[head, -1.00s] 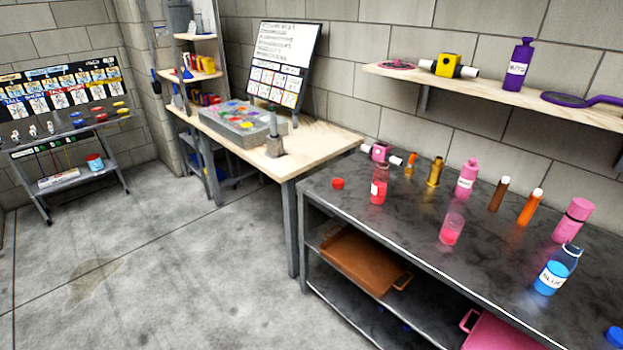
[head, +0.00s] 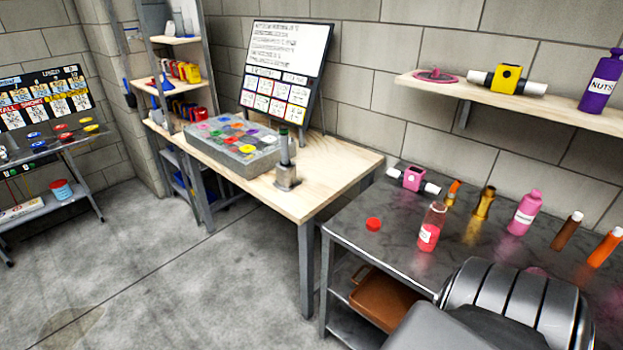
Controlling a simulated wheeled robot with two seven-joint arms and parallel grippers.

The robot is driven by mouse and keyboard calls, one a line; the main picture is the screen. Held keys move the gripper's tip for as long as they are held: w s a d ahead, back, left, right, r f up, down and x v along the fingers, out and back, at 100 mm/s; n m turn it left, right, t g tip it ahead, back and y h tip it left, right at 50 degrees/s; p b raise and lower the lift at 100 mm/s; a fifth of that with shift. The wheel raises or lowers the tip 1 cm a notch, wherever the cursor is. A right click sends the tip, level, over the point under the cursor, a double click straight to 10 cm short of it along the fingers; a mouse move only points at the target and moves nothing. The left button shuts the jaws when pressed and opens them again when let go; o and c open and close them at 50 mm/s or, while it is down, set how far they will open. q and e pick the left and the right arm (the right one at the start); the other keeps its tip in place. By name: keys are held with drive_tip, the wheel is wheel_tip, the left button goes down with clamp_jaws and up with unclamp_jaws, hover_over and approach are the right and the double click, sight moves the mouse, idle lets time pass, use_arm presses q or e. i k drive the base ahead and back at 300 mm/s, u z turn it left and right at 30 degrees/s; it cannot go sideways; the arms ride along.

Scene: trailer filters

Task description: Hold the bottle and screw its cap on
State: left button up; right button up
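An open clear bottle with red liquid and a white label (head: 429,229) stands upright near the left end of the dark metal table (head: 385,252). A red cap (head: 373,224) lies on the same table, to the left of the bottle and apart from it. A grey and black part of my own arm fills the lower right of the head view and covers part of the table. Neither gripper's fingers show. The blue bottle and the glass of pink liquid seen earlier are not in view now.
A wooden table (head: 345,165) adjoins. A shelf (head: 545,106) hangs above.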

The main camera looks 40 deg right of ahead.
sight(434, 220)
drive_tip(key=u, duration=0.05)
drive_tip(key=i, duration=1.15)
drive_tip(key=z, duration=1)
drive_tip(key=i, duration=0.85)
drive_tip(key=z, duration=1.15)
drive_tip(key=i, duration=0.2)
drive_tip(key=z, duration=0.15)
